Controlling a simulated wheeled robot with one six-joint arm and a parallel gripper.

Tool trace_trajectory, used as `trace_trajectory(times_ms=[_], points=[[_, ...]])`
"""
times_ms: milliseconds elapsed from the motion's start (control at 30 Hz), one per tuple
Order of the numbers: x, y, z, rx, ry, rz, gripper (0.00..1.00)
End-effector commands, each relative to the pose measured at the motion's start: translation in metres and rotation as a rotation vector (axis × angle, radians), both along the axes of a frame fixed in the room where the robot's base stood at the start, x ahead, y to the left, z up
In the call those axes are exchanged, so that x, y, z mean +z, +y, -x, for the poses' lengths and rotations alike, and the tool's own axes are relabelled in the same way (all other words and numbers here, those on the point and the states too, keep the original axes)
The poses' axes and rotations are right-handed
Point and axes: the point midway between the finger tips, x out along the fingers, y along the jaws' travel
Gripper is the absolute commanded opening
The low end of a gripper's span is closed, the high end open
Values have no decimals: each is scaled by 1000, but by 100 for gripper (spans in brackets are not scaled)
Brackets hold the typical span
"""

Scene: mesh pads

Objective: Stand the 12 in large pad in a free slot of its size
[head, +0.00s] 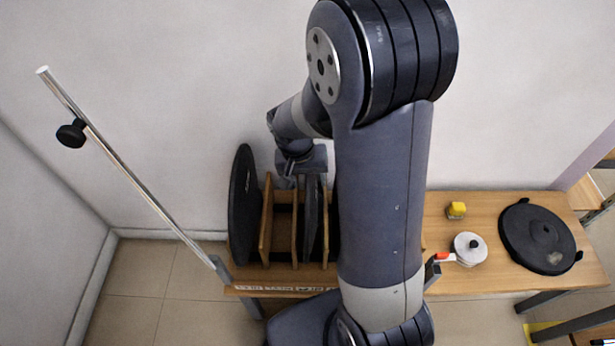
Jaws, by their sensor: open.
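A wooden rack (266,235) with upright dividers stands at the left end of the table. A large dark round pad (243,210) stands on edge at its left side. Another dark pad (312,225) stands on edge between dividers further right, and a dark edge shows beside my arm. The slot (282,225) between the two visible pads looks empty. I cannot read which pad is the 12 in one. My gripper (290,178) is open above the rack, close to the top of the middle pad; its fingertips are small and partly unclear. My arm hides the rack's right part.
A slanted metal pole (130,165) stands left. A wall is behind.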

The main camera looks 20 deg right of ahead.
Motion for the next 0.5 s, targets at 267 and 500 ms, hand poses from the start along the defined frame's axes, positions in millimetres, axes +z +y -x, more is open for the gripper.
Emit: trace_trajectory(times_ms=[267, 500], points=[[7, 1, 0, 0, 0, 0, 53], [52, 10, 1, 0, -5, -2, 53]])
